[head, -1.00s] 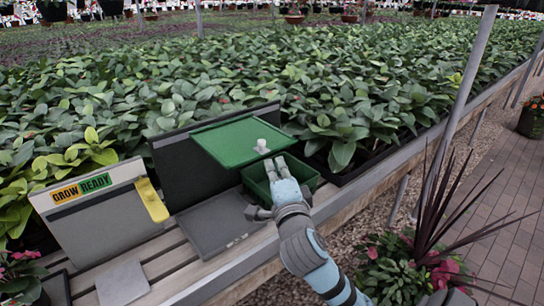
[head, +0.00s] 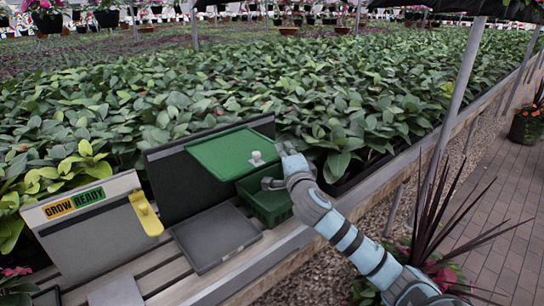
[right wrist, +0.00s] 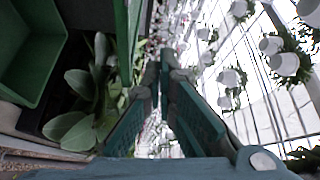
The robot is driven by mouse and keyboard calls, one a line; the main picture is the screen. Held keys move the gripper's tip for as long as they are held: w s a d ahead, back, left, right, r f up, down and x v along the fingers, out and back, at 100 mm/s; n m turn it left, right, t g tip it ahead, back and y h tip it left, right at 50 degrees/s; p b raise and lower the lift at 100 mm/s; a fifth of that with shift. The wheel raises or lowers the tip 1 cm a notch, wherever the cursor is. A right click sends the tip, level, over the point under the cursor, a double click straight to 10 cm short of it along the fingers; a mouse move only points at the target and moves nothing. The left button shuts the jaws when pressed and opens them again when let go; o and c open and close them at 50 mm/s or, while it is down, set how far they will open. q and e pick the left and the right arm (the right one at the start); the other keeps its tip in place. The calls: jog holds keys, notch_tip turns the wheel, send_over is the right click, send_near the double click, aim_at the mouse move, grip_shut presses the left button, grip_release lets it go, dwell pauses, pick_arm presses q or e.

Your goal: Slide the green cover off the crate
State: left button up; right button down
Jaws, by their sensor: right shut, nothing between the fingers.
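The green cover (head: 225,154), a flat panel with a pale knob (head: 257,158), lies at the back left of the green crate (head: 266,205). Its near edge leaves much of the crate's inside showing. I cannot tell how far the cover still overlaps the crate. My right gripper (head: 277,167) is just right of the knob, above the crate, apart from the knob and empty. In the right wrist view its fingers (right wrist: 165,85) meet at the tips, and the open crate (right wrist: 30,50) shows at upper left. My left gripper is out of view.
A dark upright panel (head: 175,185) stands behind the cover. A grey flat tray (head: 217,238) and a GROW READY sign board (head: 90,240) with a yellow handle (head: 146,213) are to the left on the slatted bench. Dense plants (head: 340,130) fill the bed behind.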

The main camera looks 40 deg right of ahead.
jog(key=shift+w+a+f, duration=0.15)
jog(key=shift+w+a, duration=0.05)
jog(key=shift+a, duration=0.8)
jog(key=shift+w+a+f, duration=0.1)
jog(key=shift+w+a, duration=0.1)
jog(key=shift+a, duration=0.8)
